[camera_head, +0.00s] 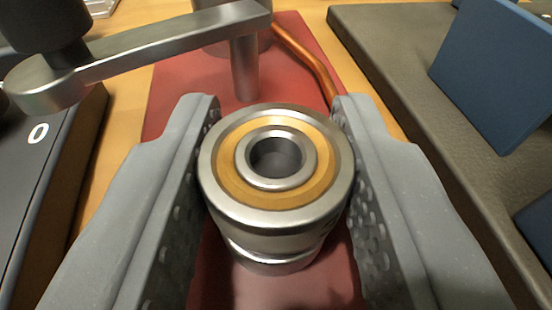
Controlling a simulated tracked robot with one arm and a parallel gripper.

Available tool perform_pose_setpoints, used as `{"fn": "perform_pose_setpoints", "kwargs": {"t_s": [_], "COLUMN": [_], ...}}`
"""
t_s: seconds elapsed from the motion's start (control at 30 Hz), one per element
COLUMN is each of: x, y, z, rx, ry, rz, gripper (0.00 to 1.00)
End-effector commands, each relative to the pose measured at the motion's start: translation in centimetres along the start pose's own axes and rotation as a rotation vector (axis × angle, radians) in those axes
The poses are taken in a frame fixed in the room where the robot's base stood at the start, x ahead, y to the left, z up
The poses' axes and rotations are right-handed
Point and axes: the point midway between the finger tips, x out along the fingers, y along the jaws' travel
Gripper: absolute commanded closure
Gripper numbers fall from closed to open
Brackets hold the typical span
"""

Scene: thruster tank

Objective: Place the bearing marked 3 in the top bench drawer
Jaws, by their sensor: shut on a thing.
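My gripper (275,150) has its two grey fingers closed against the left and right sides of a bearing (229,133). The bearing is a steel ring with an orange-brown band and an open centre hole. No number shows on its visible face. Another round metal part (270,262) shows just below it; I cannot tell whether the two touch. A red surface (300,50) lies under them. I cannot make out any bench drawer in this view.
A metal crank-like arm (170,45) crosses the upper left, with a peg hanging down behind the bearing. A copper-coloured rod (308,62) runs behind it. A dark box marked 0 (35,170) is at left; a grey mat (400,70) with blue plates (495,70) is at right.

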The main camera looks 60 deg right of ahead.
Motion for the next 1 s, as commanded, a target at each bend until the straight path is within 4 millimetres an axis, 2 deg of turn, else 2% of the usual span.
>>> {"fn": "perform_pose_setpoints", "kwargs": {"t_s": [0.17,0.2,0.23,0.27,0.8,1.0], "x": [0.1,0.1,0.1,0.1,0.1,-3.2], "y": [0.0,0.0,0.0,0.0,0.0,-0.1], "z": [0.5,0.4,0.4,0.4,0.6,0.4], "rx": [-0.001,0.000,0.000,0.000,0.001,-0.001], "ry": [-0.001,-0.001,-0.001,-0.001,0.002,-0.005], "rz": [-0.001,0.000,-0.001,0.000,-0.001,-0.004], "gripper": [0.95,0.57,0.49,0.47,0.47,0.47]}}
